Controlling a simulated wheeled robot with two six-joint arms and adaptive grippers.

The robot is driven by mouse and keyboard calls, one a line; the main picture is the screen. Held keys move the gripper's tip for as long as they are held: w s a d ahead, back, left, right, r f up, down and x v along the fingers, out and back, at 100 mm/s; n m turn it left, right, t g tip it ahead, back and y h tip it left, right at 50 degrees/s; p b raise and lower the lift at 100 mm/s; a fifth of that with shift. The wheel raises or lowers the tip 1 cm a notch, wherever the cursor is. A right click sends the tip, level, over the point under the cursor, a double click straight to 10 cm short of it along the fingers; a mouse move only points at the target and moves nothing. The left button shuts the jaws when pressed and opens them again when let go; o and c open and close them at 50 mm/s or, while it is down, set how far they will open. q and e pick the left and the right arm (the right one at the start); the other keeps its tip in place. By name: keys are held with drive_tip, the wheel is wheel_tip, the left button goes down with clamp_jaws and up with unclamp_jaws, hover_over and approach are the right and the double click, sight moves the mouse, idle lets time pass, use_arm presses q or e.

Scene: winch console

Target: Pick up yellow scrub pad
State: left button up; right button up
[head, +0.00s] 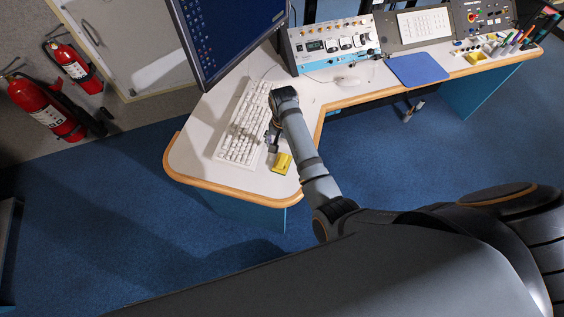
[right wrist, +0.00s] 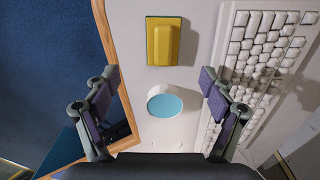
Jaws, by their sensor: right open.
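The yellow scrub pad (head: 282,163) lies on the white desk near its rounded front corner, to the right of the keyboard. In the right wrist view the pad (right wrist: 164,42) is a yellow block with a raised middle and a dark green edge, at the top centre. My right gripper (head: 272,142) is over the desk beside the pad. In the right wrist view its open fingers (right wrist: 158,90) are spread wide, with the pad beyond the fingertips and nothing held. My left gripper is not in view.
A round white item with a light blue top (right wrist: 166,101) appears between my fingers in the wrist view. A white keyboard (head: 241,125) lies left of the gripper. A monitor (head: 228,35) stands behind. The desk's wooden edge (right wrist: 111,70) runs close by.

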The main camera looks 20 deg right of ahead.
hover_over(282, 160)
drive_tip(key=f, duration=0.4)
drive_tip(key=shift+s+d+f, duration=0.15)
drive_tip(key=shift+s+d, duration=0.05)
drive_tip(key=shift+s, duration=0.15)
drive_tip(key=shift+w+a+f+p, duration=0.1)
drive_tip(key=shift+w+f+p, duration=0.1)
drive_tip(key=shift+f, duration=1.25)
drive_tip(key=shift+w+a+f+p, duration=0.1)
drive_tip(key=shift+w+f+p, duration=0.05)
drive_tip(key=shift+f, duration=1.3)
drive_tip(key=shift+c, duration=0.3)
drive_tip(key=c, duration=1.1)
drive_tip(key=shift+r, duration=0.1)
